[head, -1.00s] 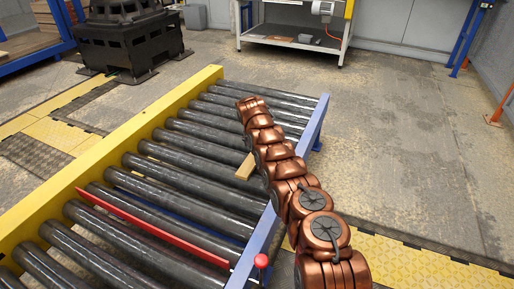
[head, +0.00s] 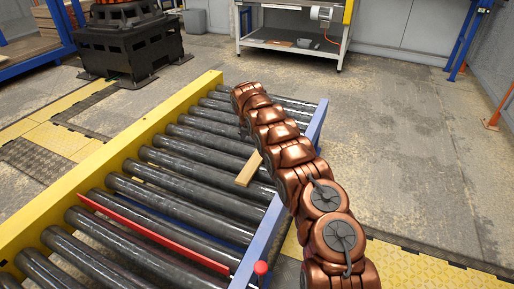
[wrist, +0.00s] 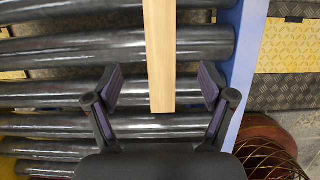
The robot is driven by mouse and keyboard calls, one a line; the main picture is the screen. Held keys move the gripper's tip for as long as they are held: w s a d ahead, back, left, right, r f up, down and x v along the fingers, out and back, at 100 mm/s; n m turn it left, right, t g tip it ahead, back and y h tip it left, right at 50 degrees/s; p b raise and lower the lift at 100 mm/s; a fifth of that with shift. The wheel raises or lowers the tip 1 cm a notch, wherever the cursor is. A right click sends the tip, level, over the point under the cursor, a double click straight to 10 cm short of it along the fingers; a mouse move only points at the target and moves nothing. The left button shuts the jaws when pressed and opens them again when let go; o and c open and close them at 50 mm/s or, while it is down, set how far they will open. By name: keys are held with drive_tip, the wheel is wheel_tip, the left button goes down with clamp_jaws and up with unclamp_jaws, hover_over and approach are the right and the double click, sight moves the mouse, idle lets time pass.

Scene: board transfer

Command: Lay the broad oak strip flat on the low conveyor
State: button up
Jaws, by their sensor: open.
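The broad oak strip (head: 249,169) is pale wood and lies on the dark rollers of the low conveyor (head: 152,139), close to its blue side rail. Part of the strip is hidden behind my arm in the head view. In the wrist view the strip (wrist: 160,50) runs from the top edge to a squared end between my fingers. My gripper (wrist: 161,88) is open, with a gap on each side of the strip, touching neither side. In the head view my gripper is hidden behind my copper-coloured arm.
A red bar (head: 153,234) lies across the near rollers, and a red knob (head: 260,268) stands by the blue rail (head: 262,241). A yellow rail (head: 107,160) bounds the left side. A black pedestal (head: 128,50) and a workbench (head: 293,45) stand behind. Open floor lies to the right.

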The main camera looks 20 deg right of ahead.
drive_tip(key=s+a+r+m+g, duration=0.2)
drive_tip(key=s+r+m, duration=0.55)
drive_tip(key=s, duration=0.55)
drive_tip(key=s+a+r+m+g, duration=0.1)
drive_tip(key=s+r+m, duration=0.7)
drive_tip(key=s, duration=0.5)
drive_tip(key=s+a+m+g+y, duration=0.1)
drive_tip(key=s+a+m, duration=0.2)
drive_tip(key=s, duration=0.9)
drive_tip(key=s+a+m+g, duration=0.1)
drive_tip(key=s+a+m, duration=0.3)
drive_tip(key=s, duration=0.9)
drive_tip(key=s+a+m+g+y, duration=0.1)
drive_tip(key=s+a+m, duration=0.3)
drive_tip(key=s, duration=0.9)
drive_tip(key=shift+s+a+r+y, duration=0.25)
drive_tip(key=shift+a+r+y, duration=0.05)
drive_tip(key=shift+a+r, duration=0.1)
wheel_tip(320, 180, up, 32)
drive_tip(key=w+t+p, duration=0.1)
drive_tip(key=p, duration=2.8)
drive_tip(key=shift+w+d+f+t+p, duration=0.2)
drive_tip(key=shift+w+f+t+p, duration=0.1)
drive_tip(key=shift+t+p, duration=0.1)
